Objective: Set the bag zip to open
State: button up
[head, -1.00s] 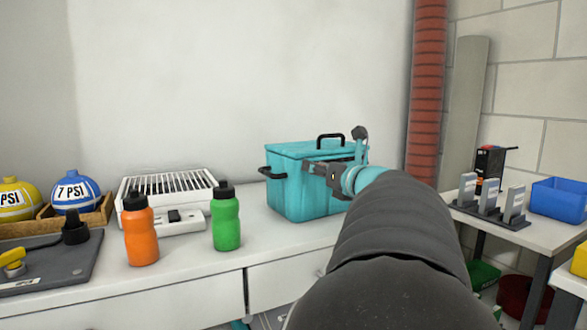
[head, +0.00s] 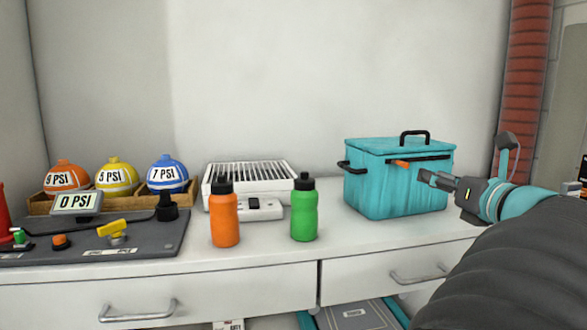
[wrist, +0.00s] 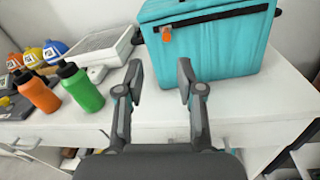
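The teal bag (head: 400,195) stands upright on the white counter, with a black handle on top. A dark zip strip (head: 435,158) runs across its upper front. The orange zip pull (head: 401,163) sits towards the strip's left end; the pull also shows near the left end in the wrist view (wrist: 166,34). My gripper (head: 426,178) is in front of the bag's right half in the head view. In the wrist view my gripper (wrist: 160,76) has its two fingers spread with nothing between them, below and apart from the pull.
An orange bottle (head: 225,218) and a green bottle (head: 304,214) stand left of the bag. A white slatted unit (head: 249,177) is behind them. A grey panel (head: 130,242) and several PSI-labelled balls (head: 115,173) are further left. Counter in front of the bag is clear.

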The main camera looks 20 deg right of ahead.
aim_at(404, 165)
jog(key=shift+s, duration=0.35)
jog(key=w+d, duration=0.1)
jog(key=w, duration=0.7)
jog(key=w+d, duration=0.1)
jog(key=w, duration=0.3)
jog(key=shift+d, duration=0.3)
grip_shut()
